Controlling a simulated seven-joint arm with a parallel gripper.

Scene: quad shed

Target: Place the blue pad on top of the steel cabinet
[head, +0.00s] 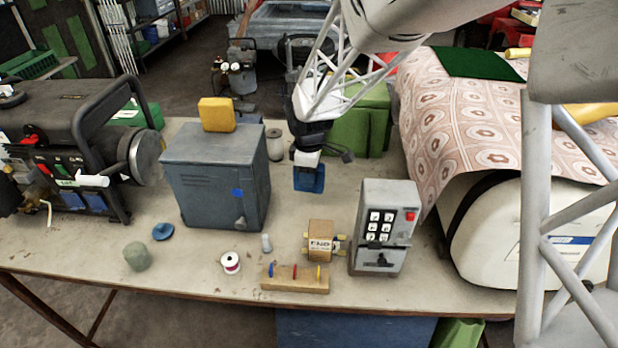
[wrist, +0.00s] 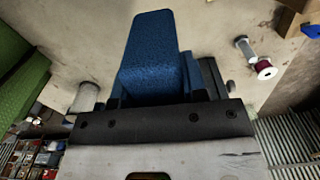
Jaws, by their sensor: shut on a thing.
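My gripper (head: 308,165) is shut on the blue pad (head: 310,181), which hangs below the fingers above the table. The pad also fills the middle of the wrist view (wrist: 152,55). The steel cabinet (head: 215,180) is a blue-grey box on the table, left of my gripper in the head view. A yellow block (head: 217,114) lies on the cabinet's top, toward its back edge; the front of the top is bare. The pad is apart from the cabinet, to its right.
On the table (head: 190,280) stand a grey keypad box (head: 385,226), a small cardboard box (head: 320,241), a wooden peg block (head: 295,278), a thread spool (head: 230,262) and a grey cylinder (head: 274,144) beside the cabinet. A generator (head: 75,140) is at left, a cloth-covered white tank (head: 500,220) at right.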

